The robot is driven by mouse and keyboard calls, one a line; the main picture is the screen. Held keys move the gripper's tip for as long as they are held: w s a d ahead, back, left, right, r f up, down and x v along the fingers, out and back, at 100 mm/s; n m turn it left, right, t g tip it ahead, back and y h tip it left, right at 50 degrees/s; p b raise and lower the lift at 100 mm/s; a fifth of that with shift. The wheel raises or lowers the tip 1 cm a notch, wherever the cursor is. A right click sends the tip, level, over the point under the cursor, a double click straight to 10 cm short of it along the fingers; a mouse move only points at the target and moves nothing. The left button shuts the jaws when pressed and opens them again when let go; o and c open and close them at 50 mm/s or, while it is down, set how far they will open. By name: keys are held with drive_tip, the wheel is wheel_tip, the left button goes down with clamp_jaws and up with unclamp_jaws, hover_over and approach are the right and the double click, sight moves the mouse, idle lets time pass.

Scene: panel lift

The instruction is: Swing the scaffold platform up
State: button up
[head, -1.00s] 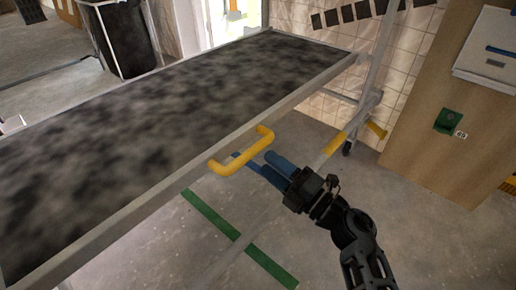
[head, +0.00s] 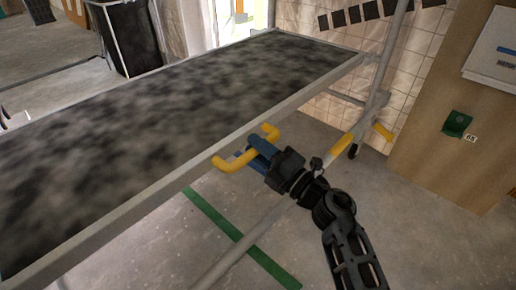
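The scaffold platform (head: 150,135) is a long dark mottled deck with a grey metal rim, running from lower left to upper right. A yellow U-shaped handle (head: 235,162) sticks out from its near long edge. My gripper (head: 259,154), with blue fingers, is at the handle. Its fingertips overlap the handle's bar, with blue showing on both sides of it. Whether the fingers press on the bar cannot be told.
A scaffold post (head: 386,60) with a castor wheel stands at the right end, with yellow pieces on the frame near it. A wooden panel with a green box (head: 457,123) is at right. A black bin (head: 127,38) stands behind the platform. A green stripe (head: 225,227) marks the floor below.

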clamp_jaws()
